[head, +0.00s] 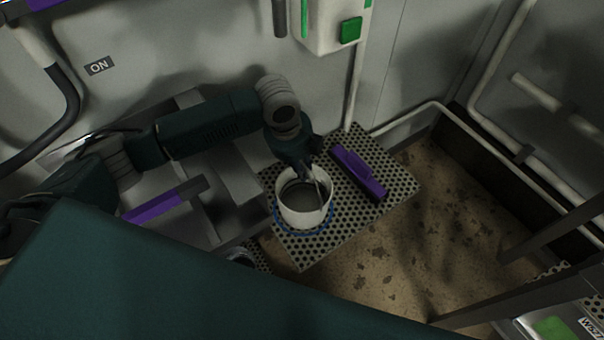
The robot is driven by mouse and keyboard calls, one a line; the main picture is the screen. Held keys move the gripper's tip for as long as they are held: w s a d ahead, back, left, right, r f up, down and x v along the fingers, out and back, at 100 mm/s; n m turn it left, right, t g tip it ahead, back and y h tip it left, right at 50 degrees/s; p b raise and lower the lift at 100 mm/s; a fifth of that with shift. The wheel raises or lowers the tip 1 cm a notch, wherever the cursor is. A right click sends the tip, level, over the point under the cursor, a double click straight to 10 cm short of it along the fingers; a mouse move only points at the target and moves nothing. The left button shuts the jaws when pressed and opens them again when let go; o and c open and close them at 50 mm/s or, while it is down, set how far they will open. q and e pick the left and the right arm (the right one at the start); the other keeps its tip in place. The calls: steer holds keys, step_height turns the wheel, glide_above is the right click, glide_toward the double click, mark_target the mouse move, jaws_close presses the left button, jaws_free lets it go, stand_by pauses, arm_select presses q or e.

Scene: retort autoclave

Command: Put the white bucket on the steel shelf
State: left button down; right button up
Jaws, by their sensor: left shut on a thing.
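The white bucket (300,211), round with a blue band near its base, is upright over the perforated steel shelf (330,232). It seems to rest on the shelf, but I cannot tell whether its base touches. My left gripper (320,186) reaches down from above and is shut on the bucket's right side, at the rim. The gripper hides part of that rim. The bucket's inside looks grey and empty. My right gripper is not in the picture.
A purple-topped bar (358,172) lies on the shelf right of the bucket. A white box with a green button (350,30) hangs on the wall above. Stained brown floor (405,255) lies right of the shelf. Dark posts (500,300) stand at the lower right.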

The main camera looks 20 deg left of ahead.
arm_select(q)
steer(key=shift+a+r, duration=0.1)
steer(key=shift+a, duration=0.05)
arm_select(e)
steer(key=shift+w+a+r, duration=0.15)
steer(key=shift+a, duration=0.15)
arm_select(q)
steer(key=shift+f, duration=0.2)
steer(key=c, duration=1.6)
jaws_free()
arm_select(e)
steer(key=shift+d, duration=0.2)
arm_select(q)
steer(key=shift+r, duration=0.35)
steer(key=r, duration=0.3)
steer(key=s+a+r, duration=0.1)
steer(key=r, duration=0.3)
steer(key=s+r, duration=0.1)
steer(key=r, duration=0.3)
steer(key=shift+a+r, duration=0.2)
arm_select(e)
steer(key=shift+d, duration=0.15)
